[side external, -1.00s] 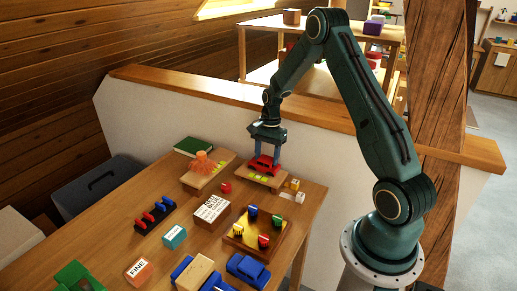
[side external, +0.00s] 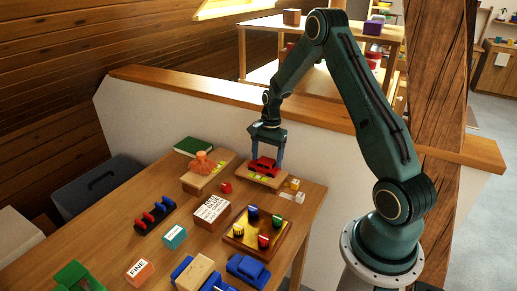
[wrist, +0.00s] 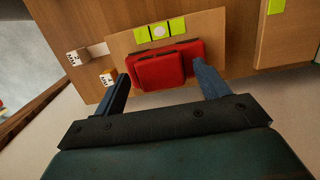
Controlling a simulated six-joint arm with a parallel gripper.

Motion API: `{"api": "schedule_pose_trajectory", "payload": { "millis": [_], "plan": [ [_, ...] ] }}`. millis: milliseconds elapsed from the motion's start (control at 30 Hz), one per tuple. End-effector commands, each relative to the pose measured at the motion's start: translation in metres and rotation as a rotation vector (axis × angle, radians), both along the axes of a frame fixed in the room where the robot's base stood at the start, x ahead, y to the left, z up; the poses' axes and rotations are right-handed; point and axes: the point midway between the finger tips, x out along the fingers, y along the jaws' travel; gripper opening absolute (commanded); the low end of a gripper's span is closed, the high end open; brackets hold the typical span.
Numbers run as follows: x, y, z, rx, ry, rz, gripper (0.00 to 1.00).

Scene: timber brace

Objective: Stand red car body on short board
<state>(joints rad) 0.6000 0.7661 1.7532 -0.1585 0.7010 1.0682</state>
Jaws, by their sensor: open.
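The red car body (side external: 263,166) sits on the short board (side external: 279,183), a light wooden board with yellow-green squares, near the table's back right. In the wrist view the red car body (wrist: 165,66) lies on the board (wrist: 122,43), beside a row of yellow-green squares. My gripper (side external: 267,155) is directly over the car body, with its fingers down at either side. In the wrist view my gripper's fingers (wrist: 163,75) are apart, with the car body between them. The left finger shows a gap; the right finger is very close to the car, and I cannot tell whether it touches.
Small pale cubes (side external: 297,190) lie right of the board. Another board with an orange cone-shaped piece (side external: 202,163) stands to the left. A red cube (side external: 226,187), a white lettered block (side external: 212,209) and a tray with coloured pegs (side external: 232,240) are in front. A low wall runs behind.

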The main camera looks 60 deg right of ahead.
Motion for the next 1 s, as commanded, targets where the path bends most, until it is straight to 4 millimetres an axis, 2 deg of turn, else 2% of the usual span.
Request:
{"api": "schedule_pose_trajectory", "payload": {
  "millis": [267, 700, 1000],
  "plan": [
    [0.001, -0.004, 0.025, -0.003, -0.004, -0.002, 0.74],
    [0.0, -0.014, 0.093, -0.002, -0.003, 0.0, 0.74],
    [0.0, -0.018, 0.117, -0.001, -0.002, 0.0, 0.74]
  ]
}}
